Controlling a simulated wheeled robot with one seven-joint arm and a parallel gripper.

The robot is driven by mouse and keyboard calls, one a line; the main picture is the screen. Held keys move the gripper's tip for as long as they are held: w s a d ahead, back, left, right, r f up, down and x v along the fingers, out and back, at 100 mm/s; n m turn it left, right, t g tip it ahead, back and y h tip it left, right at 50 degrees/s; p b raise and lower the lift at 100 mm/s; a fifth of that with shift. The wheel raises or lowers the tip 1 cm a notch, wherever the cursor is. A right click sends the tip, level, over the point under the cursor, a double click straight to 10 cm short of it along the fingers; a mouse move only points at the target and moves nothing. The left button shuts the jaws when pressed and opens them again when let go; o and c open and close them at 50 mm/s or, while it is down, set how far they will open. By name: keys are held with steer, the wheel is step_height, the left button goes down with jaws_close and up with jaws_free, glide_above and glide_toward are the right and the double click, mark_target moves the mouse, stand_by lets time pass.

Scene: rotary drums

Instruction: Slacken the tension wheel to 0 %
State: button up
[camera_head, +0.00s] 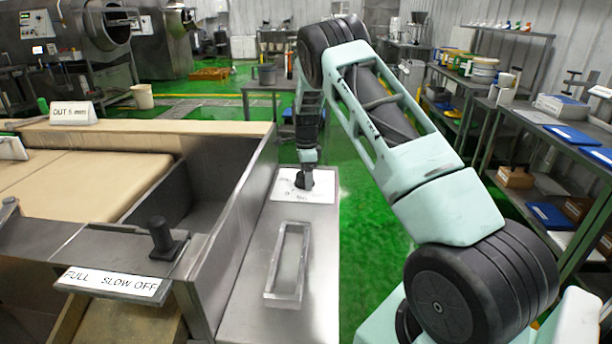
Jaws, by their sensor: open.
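My arm reaches forward from the right and bends down at its far end. My gripper (306,166) is small in view, pointing down, jaws open, over a white plate (322,193) on the steel side ledge of the machine. A dark, knob-like piece (302,181) shows at the plate just below the gripper. It may be the tension wheel, but the gripper partly hides it. I cannot tell whether the jaws are around it or only above it. No percent marks are readable on the plate.
A black lever (161,238) stands on the machine behind a "FULL SLOW OFF" label (114,282). A raised clear rectangular frame (288,264) sits on the near ledge. An "OUT 5 mm" sign (74,113) stands on the beige bed. Loaded shelves line the right; green floor lies between.

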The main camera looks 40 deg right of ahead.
steer(key=c, duration=1)
